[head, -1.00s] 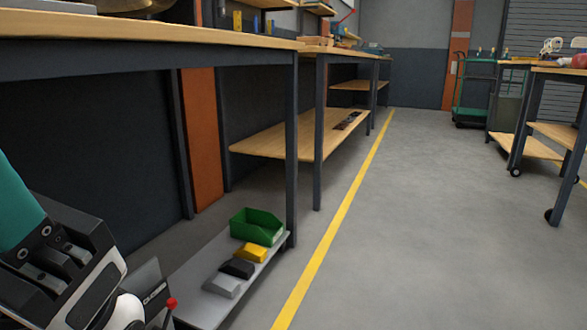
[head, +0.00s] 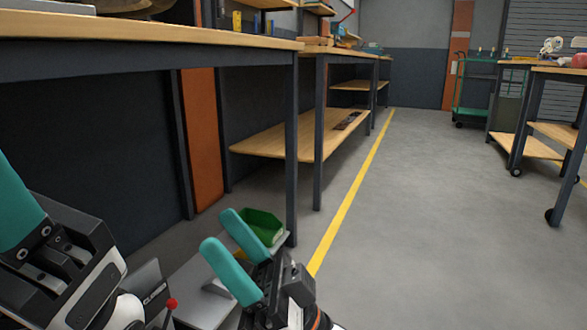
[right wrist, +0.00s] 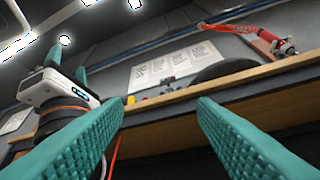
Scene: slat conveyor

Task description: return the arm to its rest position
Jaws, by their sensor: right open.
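My right gripper (head: 219,230) is at the bottom centre of the head view, its two teal fingers apart and nothing between them. In the right wrist view its ridged fingers (right wrist: 160,104) stand wide apart at left and right, with an empty gap. My left gripper shows at the lower left edge of the head view as one teal finger (head: 17,207) on a black and white body, partly cut off. In the right wrist view the left gripper (right wrist: 68,64) shows two teal fingers apart, beyond my right gripper's left finger.
A wooden-topped bench (head: 150,34) runs along the left. A wheeled table (head: 560,72) stands at right. The grey floor (head: 440,220) beyond the yellow line (head: 352,192) is clear.

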